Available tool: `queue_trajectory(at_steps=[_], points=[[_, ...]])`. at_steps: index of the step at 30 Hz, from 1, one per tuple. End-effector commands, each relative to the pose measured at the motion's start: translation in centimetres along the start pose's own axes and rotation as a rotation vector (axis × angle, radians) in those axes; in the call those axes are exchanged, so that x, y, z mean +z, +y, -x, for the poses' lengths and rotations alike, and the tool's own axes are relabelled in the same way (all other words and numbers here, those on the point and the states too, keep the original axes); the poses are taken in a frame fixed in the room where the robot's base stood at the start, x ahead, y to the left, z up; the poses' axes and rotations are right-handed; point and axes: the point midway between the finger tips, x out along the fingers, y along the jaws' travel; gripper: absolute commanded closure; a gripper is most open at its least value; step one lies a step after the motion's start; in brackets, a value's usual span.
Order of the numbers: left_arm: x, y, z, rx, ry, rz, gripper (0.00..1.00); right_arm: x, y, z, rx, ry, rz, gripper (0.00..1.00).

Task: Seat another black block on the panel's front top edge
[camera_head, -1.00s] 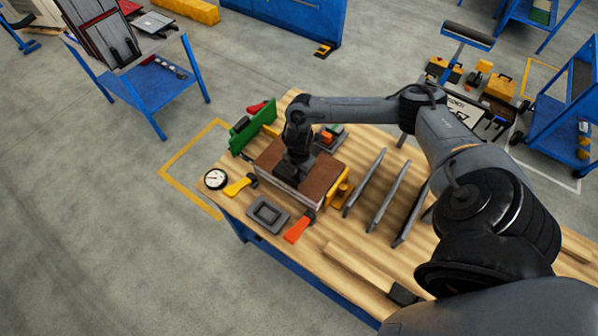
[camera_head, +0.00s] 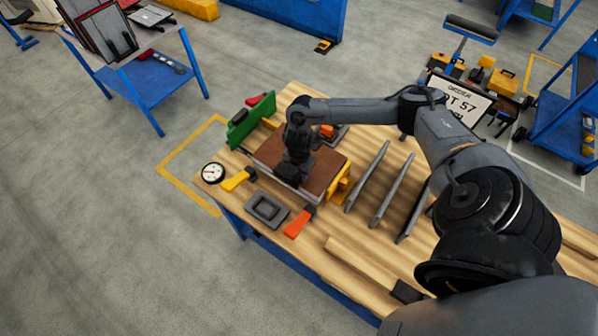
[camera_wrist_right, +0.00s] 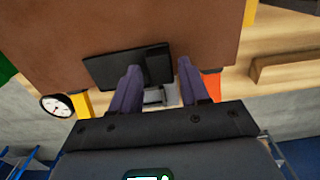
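The brown-topped sandwich panel (camera_head: 325,168) lies flat on the wooden bench in the head view. My right gripper (camera_head: 287,176) is low over its front top edge, pointing down. In the right wrist view, a black block (camera_wrist_right: 112,70) is at the edge of the brown panel (camera_wrist_right: 100,25). The right gripper's fingers (camera_wrist_right: 160,72) are apart, one overlapping the block in the picture and one just right of it. I see a gap beside the right finger and cannot tell whether the block touches the panel. My left gripper is not in view.
A grey tray (camera_head: 267,209), an orange-handled tool (camera_head: 298,222), a yellow-handled tool (camera_head: 237,180) and a dial gauge (camera_head: 213,173) lie in front of the panel. A green piece (camera_head: 252,120) stands behind left. Grey upright plates (camera_head: 390,190) stand to the right.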

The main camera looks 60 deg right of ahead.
Motion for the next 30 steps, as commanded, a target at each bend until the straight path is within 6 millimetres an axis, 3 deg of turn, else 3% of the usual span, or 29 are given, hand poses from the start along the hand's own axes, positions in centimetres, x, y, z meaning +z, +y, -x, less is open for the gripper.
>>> queue_trajectory(at_steps=[3, 14, 20, 30], points=[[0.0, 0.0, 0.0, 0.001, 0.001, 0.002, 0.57, 0.0, 0.0, 0.0, 0.000, 0.000, 0.000, 0.41], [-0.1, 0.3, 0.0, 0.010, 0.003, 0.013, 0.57, 0.0, 0.1, 0.5, 0.002, 0.001, 0.001, 0.41], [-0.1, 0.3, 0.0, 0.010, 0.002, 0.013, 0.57, 0.1, 0.1, 3.0, 0.003, -0.001, 0.001, 0.41], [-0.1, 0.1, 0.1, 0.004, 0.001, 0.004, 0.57, 0.0, 0.1, 8.9, 0.004, -0.001, 0.002, 0.41]])
